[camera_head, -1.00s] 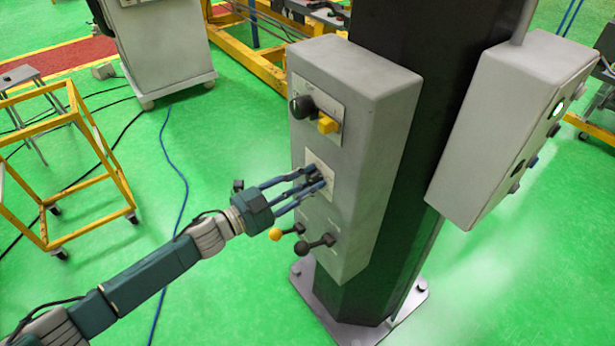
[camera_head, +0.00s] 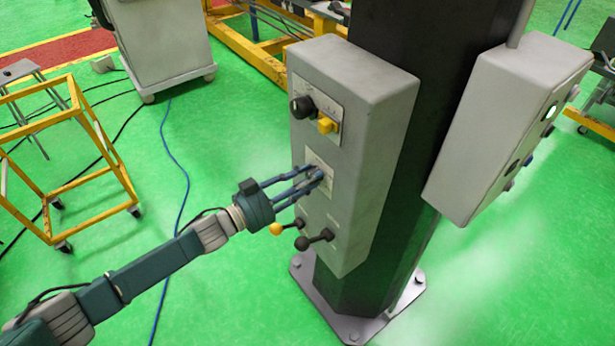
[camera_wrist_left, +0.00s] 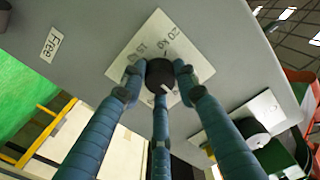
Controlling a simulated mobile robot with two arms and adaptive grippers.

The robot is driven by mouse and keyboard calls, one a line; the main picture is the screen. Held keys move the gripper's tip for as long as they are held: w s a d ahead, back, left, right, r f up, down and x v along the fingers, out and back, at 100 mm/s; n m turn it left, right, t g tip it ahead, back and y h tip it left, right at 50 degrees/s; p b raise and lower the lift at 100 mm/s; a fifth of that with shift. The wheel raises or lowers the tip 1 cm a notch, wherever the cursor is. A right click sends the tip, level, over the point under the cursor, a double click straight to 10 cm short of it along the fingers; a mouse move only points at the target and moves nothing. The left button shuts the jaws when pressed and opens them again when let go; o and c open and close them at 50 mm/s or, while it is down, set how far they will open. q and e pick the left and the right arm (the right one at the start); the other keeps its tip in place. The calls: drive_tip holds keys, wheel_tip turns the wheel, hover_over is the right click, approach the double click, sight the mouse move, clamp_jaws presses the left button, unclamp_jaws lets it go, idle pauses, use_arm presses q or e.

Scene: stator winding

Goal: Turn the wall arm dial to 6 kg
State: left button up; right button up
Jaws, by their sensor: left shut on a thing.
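The wall arm dial is a small round black knob (camera_wrist_left: 160,73) on a white plate (camera_wrist_left: 142,47) in the left wrist view. A pale mark on the knob points down and slightly right in that view. The plate reads "20 kg" and what looks like "15"; the other markings are hidden by fingers. In the head view the plate (camera_head: 327,163) is on the grey control box (camera_head: 372,110), and the fingers hide most of the dial. My left gripper (camera_head: 318,177) has its three blue fingers shut around the dial. My right gripper is not in view.
Above the dial are a black knob (camera_head: 302,106) and a yellow switch (camera_head: 326,124). Below are a yellow-tipped lever (camera_head: 276,229) and a black lever (camera_head: 303,243), close under my fingers. A "Free" label (camera_wrist_left: 51,45) shows in the wrist view. A yellow-framed cart (camera_head: 75,165) stands left.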

use_arm(q)
drive_tip(key=shift+n, duration=0.3)
drive_tip(key=o, duration=1.2)
drive_tip(key=shift+c, duration=0.2)
drive_tip(key=shift+a, duration=0.15)
drive_tip(key=v, duration=1.2)
drive_tip(key=shift+f, duration=0.15)
